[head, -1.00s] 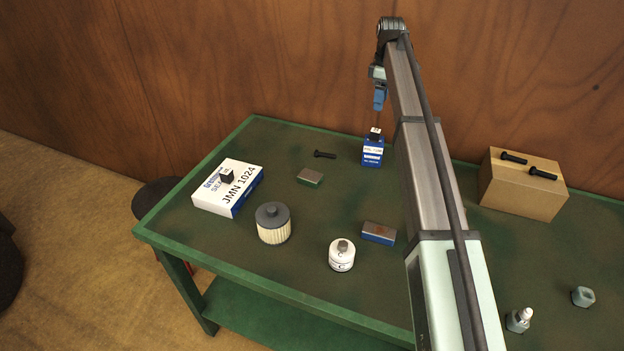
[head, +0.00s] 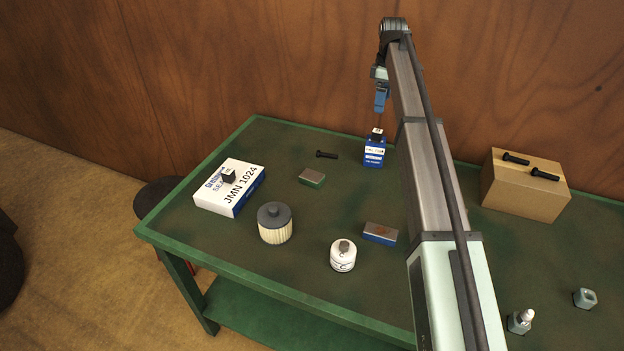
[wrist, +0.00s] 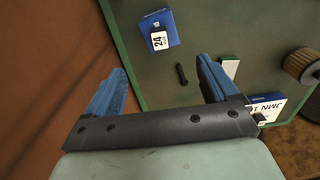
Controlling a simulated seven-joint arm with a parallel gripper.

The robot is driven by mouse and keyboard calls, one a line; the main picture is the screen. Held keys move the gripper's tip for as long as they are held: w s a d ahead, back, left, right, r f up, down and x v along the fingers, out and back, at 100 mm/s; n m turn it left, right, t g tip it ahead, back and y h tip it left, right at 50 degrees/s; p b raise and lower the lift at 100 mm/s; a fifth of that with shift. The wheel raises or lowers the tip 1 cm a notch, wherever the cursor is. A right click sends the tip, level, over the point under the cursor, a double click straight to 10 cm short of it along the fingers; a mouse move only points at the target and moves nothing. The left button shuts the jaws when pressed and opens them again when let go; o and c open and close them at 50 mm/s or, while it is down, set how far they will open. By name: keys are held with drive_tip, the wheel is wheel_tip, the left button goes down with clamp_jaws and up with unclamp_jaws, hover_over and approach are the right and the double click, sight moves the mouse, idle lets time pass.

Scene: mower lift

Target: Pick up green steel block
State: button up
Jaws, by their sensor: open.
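The green steel block (head: 312,177) lies flat on the green table, left of centre in the head view, with a grey top and green side. In the wrist view a pale-topped block with a green edge (wrist: 231,67), which seems to be it, is partly hidden behind the right finger. My gripper (head: 381,104) is in the air at the back of the table, above and just behind the small blue box, to the right of the block. In the wrist view my gripper (wrist: 162,66) has its blue fingers wide apart with nothing between them.
A blue box (head: 374,155) stands near the back edge and a black bolt (head: 326,155) lies beside it. A white box (head: 228,190), a filter (head: 275,225), a white can (head: 343,257) and a blue-sided block (head: 380,234) surround the green block. A cardboard box (head: 523,190) is right.

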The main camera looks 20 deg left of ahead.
drive_tip(key=s+a+f, duration=0.3)
drive_tip(key=s+a, duration=0.1)
drive_tip(key=a, duration=0.1)
drive_tip(key=m+y, duration=0.1)
drive_tip(key=y, duration=0.4)
approach(312, 175)
drive_tip(key=x, duration=0.3)
drive_tip(key=shift+s+a+f, duration=0.2)
drive_tip(key=shift+s+a, duration=0.05)
drive_tip(key=shift+s, duration=0.15)
drive_tip(key=shift+w+d+x, duration=0.1)
drive_tip(key=shift+w+x, duration=0.05)
drive_tip(key=shift+x, duration=1.15)
drive_tip(key=shift+w+d+x, duration=0.1)
drive_tip(key=shift+w+x, duration=0.05)
drive_tip(key=shift+x, duration=1.1)
drive_tip(key=shift+t, duration=0.3)
drive_tip(key=c, duration=1.5)
